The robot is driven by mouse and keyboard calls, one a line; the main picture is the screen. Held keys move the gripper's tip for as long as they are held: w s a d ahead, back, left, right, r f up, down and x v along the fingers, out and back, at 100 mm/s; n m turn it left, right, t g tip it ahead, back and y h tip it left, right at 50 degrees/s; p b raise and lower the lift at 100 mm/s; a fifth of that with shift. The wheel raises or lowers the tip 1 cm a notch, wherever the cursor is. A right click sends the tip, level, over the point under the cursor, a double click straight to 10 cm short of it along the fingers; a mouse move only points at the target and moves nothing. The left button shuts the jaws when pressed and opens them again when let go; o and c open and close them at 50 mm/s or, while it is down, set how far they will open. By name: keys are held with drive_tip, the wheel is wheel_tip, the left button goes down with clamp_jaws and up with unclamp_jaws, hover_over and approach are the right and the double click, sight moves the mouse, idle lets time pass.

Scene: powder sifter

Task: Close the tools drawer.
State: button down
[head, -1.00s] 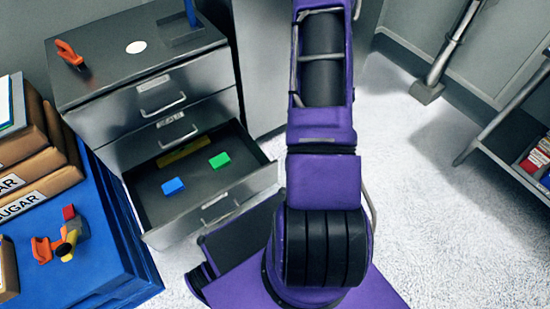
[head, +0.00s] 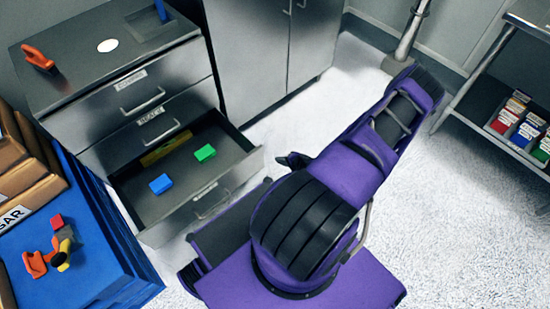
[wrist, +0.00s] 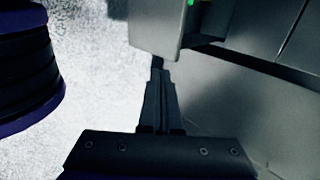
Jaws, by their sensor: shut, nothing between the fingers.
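The bottom drawer (head: 228,188) of the grey metal cabinet stands pulled out in the head view. It holds a blue block (head: 160,184), a green block (head: 205,153) and a flat yellow item (head: 165,151). Its label cannot be read, so I cannot tell its name. My gripper (head: 281,160) shows only as a small dark part beside my purple arm, right of the drawer's front corner. In the wrist view my gripper (wrist: 157,64) is shut and empty, its tip close to the edge of the drawer front (wrist: 160,28). I cannot tell whether they touch.
The two upper drawers (head: 135,90) are closed. An orange-handled item (head: 38,58) lies on the cabinet top. A blue stand (head: 95,250) with sugar packs and a small colored item is at left. Tall cabinet doors (head: 255,50) stand behind. A shelf with boxes (head: 525,125) is at right. Floor at right is clear.

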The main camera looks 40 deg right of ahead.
sight(259, 151)
drive_tip(key=x, duration=0.3)
drive_tip(key=w+r+b+x, duration=0.1)
drive_tip(key=x, duration=0.3)
drive_tip(key=b+x, duration=0.1)
drive_tip(key=x, duration=0.2)
drive_tip(key=shift+w+r, duration=0.1)
drive_tip(key=shift+w, duration=0.8)
